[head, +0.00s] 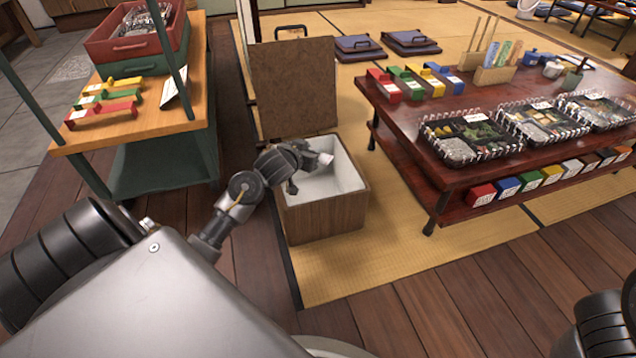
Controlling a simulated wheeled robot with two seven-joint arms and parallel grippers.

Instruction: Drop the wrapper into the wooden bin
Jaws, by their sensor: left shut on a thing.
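The wooden bin (325,217) stands on the tatami edge in the middle of the head view. It has brown wood sides and a white inside, and its lid (293,88) is tilted up open at the back. My left gripper (309,170) is over the bin's opening, near its left side. It is shut on a small whitish thing (325,159), which looks like the wrapper. The gripper partly hides the thing and the left part of the opening. My right gripper is not in view; only part of my right arm shows at the bottom right.
A low dark red table (450,193) with bento boxes, coloured boxes and utensils stands right of the bin. A wooden-topped cart (130,128) with trays stands to the left. Flat dark cushions (361,48) lie behind. Tatami and plank floor in front are clear.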

